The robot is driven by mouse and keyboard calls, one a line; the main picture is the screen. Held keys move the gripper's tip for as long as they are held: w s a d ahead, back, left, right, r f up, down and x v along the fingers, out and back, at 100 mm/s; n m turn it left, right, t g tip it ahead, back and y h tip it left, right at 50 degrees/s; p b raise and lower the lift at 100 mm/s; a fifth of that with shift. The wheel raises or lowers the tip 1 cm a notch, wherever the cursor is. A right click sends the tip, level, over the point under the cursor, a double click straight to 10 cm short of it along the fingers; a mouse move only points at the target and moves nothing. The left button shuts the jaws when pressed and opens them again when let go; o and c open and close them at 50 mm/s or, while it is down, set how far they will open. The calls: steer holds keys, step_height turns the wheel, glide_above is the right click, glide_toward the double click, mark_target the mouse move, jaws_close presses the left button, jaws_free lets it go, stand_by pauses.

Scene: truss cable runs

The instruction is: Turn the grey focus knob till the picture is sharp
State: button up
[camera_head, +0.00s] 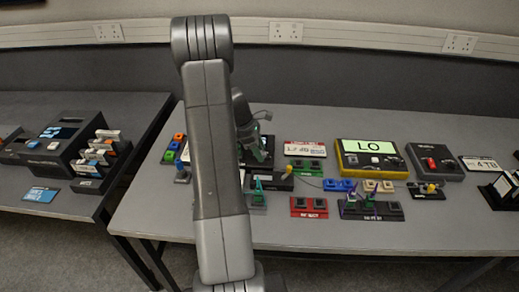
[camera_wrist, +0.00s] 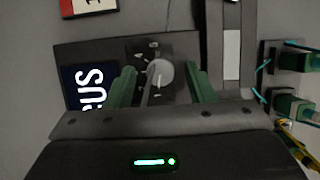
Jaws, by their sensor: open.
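The grey focus knob (camera_wrist: 160,74) is round, with a pale pointer line, on a dark panel (camera_wrist: 185,47) with small marks around the knob. In the head view my gripper (camera_head: 254,140) is over the table, and my arm hides most of the panel.
In the wrist view, green connectors with cables (camera_wrist: 290,105) lie close at the right and a red-edged card (camera_wrist: 88,6) at the top left. In the head view a yellow unit reading "LO" (camera_head: 371,158) and several small blocks stand to the right.

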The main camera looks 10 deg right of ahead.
steer(key=c, duration=1)
steer(key=shift+o, duration=0.2)
